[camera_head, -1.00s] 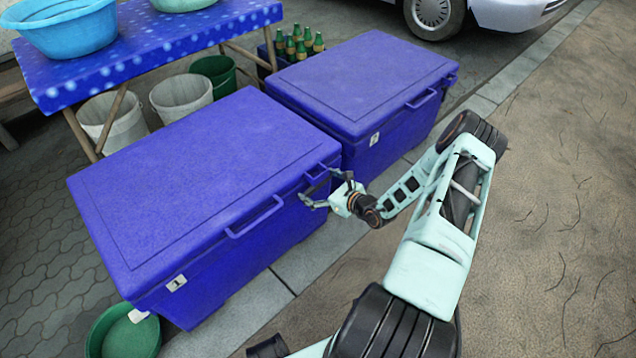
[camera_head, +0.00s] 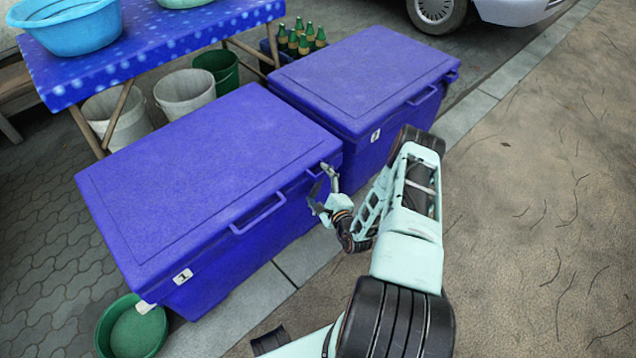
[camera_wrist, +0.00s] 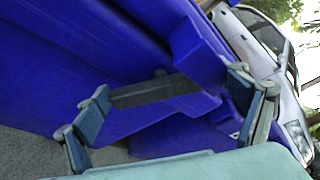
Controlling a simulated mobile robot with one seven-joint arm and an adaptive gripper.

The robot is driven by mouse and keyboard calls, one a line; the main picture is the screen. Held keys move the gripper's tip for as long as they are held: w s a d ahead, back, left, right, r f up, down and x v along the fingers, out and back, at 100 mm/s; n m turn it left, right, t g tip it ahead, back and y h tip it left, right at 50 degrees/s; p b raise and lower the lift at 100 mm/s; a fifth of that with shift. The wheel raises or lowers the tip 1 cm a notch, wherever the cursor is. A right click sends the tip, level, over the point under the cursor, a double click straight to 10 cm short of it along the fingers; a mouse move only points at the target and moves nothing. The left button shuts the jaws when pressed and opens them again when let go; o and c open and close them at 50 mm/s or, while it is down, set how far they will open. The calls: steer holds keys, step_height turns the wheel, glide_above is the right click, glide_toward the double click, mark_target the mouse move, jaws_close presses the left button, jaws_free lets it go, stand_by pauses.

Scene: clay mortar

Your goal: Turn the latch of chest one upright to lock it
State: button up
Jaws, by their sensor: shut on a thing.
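Chest one (camera_head: 205,165) is the nearer blue chest, with a "1" label (camera_head: 183,276) on its front and its lid down. Its latch (camera_head: 315,171) is at the right end of the front, partly hidden by my gripper. My gripper (camera_head: 325,192) is at that end, its fingers against the latch area. In the wrist view my gripper (camera_wrist: 165,100) has its fingers on either side of a blue part, with a dark grey strip between them. It is shut on the latch; the latch's exact angle is hard to tell.
A second blue chest (camera_head: 365,80) stands just right of chest one. A blue table (camera_head: 150,45) with basins is behind, with buckets below it. A green basin (camera_head: 133,330) sits at the near left corner. Open ground (camera_head: 540,200) lies to the right.

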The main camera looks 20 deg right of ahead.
steer(key=n, duration=0.1)
steer(key=n+t+b, duration=0.1)
steer(key=shift+a+f+n+h, duration=0.1)
steer(key=shift+f+n+h, duration=0.2)
steer(key=shift+f+n, duration=0.1)
steer(key=shift+n+t+b, duration=0.45)
steer(key=shift+n+t, duration=0.15)
steer(key=shift+n, duration=0.5)
steer(key=o, duration=1)
steer(key=shift+r, duration=0.1)
steer(key=shift+c, duration=0.2)
